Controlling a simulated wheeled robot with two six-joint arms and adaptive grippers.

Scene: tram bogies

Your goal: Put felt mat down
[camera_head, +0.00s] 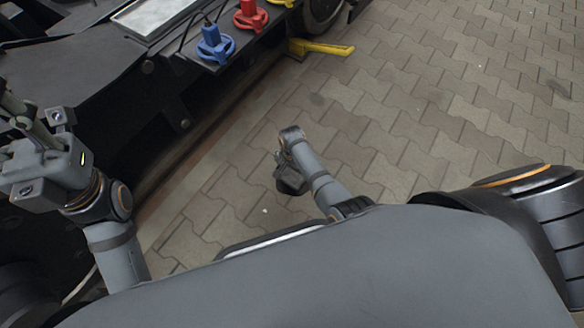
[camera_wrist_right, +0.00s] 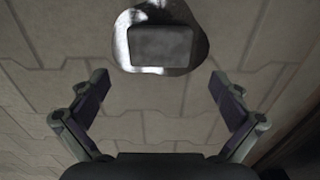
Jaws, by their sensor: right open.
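I cannot make out a felt mat for certain in either view. In the right wrist view my right gripper (camera_wrist_right: 160,82) is open, its two fingers wide apart with nothing between them. Beyond the fingertips is a grey rounded rectangular piece (camera_wrist_right: 160,47) on a shiny rounded plate; I cannot tell what it is. In the head view the right arm's end (camera_head: 290,178) is over the paving, its fingers hardly visible. My left gripper (camera_head: 28,145) is at the left edge, beside the dark bogie; its fingers are partly cut off.
The dark bogie (camera_head: 90,95) fills the upper left. On it are a light-rimmed tray (camera_head: 150,32), a blue fitting (camera_head: 213,46) and a red one (camera_head: 250,16). A yellow bar (camera_head: 322,48) juts from its side. The paving (camera_head: 420,110) to the right is clear.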

